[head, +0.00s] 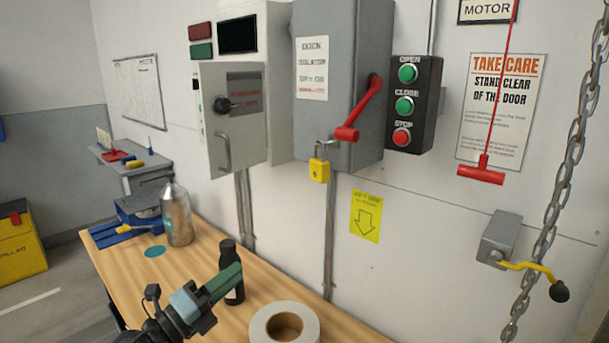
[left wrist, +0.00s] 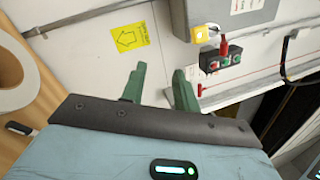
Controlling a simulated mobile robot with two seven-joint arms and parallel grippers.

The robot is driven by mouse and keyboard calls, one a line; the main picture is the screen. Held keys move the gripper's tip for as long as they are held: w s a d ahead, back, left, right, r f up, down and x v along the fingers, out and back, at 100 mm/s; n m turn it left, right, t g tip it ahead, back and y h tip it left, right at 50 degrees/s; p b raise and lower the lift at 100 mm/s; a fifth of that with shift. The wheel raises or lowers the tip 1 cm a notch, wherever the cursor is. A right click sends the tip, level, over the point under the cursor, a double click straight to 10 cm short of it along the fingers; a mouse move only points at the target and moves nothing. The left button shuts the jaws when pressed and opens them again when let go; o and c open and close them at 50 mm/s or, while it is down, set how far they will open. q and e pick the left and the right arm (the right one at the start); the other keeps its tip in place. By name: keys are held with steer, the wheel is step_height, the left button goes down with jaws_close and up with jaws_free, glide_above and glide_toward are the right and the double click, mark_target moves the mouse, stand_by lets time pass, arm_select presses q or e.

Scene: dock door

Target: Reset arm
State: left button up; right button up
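My left gripper (head: 226,283) is over the wooden bench in the head view, with its green fingers pointing up and to the right. In the left wrist view the two green fingers (left wrist: 159,86) stand apart with nothing between them, so it is open and empty. In the head view the fingers overlap a dark bottle (head: 228,250) on the bench and hide part of it; I cannot tell whether they touch it. My right gripper is in neither view.
The bench (head: 190,270) holds a tape roll (head: 284,325) and a clear bottle (head: 177,212). On the wall are a grey isolator (head: 342,50) with a red handle (head: 362,108) and yellow padlock (head: 319,170), a button box (head: 412,110) and a hanging chain (head: 562,170).

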arm_select(q)
steer(key=s+a+f+n+y, duration=0.2)
steer(key=s+f+n+y, duration=0.2)
steer(key=s+f+n, duration=0.4)
steer(key=s+a+f+n+y, duration=0.2)
steer(key=s+f+n+y, duration=0.15)
steer(key=f+n, duration=0.5)
steer(key=s+a+f+n+y, duration=0.2)
steer(key=s+f+n+y, duration=0.3)
steer(key=f, duration=0.5)
steer(key=s+f+n+g, duration=0.3)
steer(key=s+f, duration=0.3)
steer(key=s, duration=0.4)
steer(key=s+f+n+g, duration=0.3)
steer(key=s+f+n, duration=0.2)
steer(key=s, duration=0.6)
steer(key=shift+f, duration=0.65)
steer(key=shift+w, duration=0.1)
